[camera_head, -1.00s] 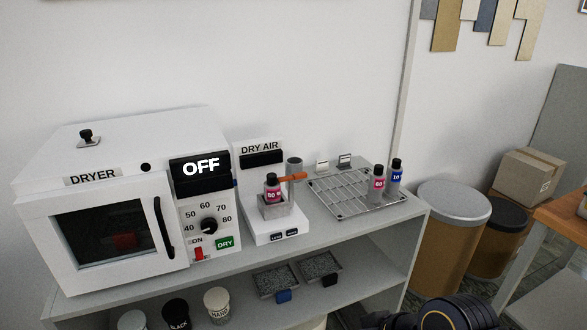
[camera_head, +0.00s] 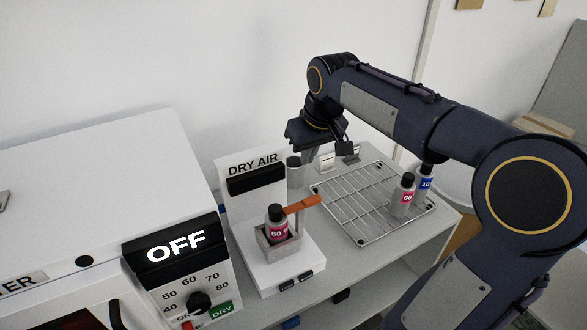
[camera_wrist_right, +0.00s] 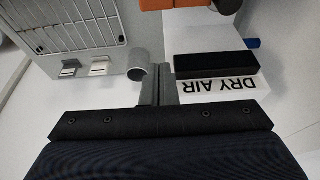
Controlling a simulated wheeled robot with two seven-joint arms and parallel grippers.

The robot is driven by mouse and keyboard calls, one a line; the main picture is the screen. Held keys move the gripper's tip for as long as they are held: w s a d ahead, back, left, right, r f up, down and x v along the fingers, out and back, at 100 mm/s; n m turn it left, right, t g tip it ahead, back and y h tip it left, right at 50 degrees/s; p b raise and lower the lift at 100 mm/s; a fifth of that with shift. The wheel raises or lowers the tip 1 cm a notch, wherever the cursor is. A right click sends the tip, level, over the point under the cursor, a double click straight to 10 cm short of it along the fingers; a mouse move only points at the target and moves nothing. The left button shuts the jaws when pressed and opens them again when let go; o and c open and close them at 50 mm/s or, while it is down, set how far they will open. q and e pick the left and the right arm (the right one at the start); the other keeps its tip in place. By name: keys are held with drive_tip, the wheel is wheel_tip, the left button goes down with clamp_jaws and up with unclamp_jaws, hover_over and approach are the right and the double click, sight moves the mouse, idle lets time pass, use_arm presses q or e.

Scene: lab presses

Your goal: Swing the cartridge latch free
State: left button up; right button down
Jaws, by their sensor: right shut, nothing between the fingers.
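The white dry air unit (camera_head: 272,252) stands on the bench and also shows in the right wrist view (camera_wrist_right: 205,85). An orange lever (camera_head: 304,204), seemingly the latch, sticks out to the right from beside the dark-capped bottle (camera_head: 277,224) in the unit's holder. A grey cylinder (camera_head: 293,174), perhaps the cartridge, stands at the unit's right rear. My right gripper (camera_head: 307,172) points down just right of the cylinder, behind the lever. Its fingers (camera_wrist_right: 158,88) are shut and empty; contact with the cylinder cannot be told. Part of an orange piece (camera_wrist_right: 190,4) shows at the wrist view's top edge.
A wire rack (camera_head: 362,202) lies right of the unit, with pink-labelled (camera_head: 404,196) and blue-labelled (camera_head: 425,183) bottles at its right side. Two small stands (camera_head: 338,160) are behind it. The dryer (camera_head: 95,200) fills the left. My right arm crosses above the rack.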

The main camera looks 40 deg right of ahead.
drive_tip(key=shift+s+r, duration=0.1)
drive_tip(key=p, duration=0.1)
hover_over(302, 220)
drive_tip(key=w+d, duration=0.2)
drive_tip(key=d, duration=0.1)
wheel_tip(302, 220, down, 9)
drive_tip(key=shift+w+d+f, duration=0.1)
drive_tip(key=shift+d+f, duration=0.1)
drive_tip(key=shift+f, duration=0.05)
drive_tip(key=shift+a, duration=0.1)
idle(0.3)
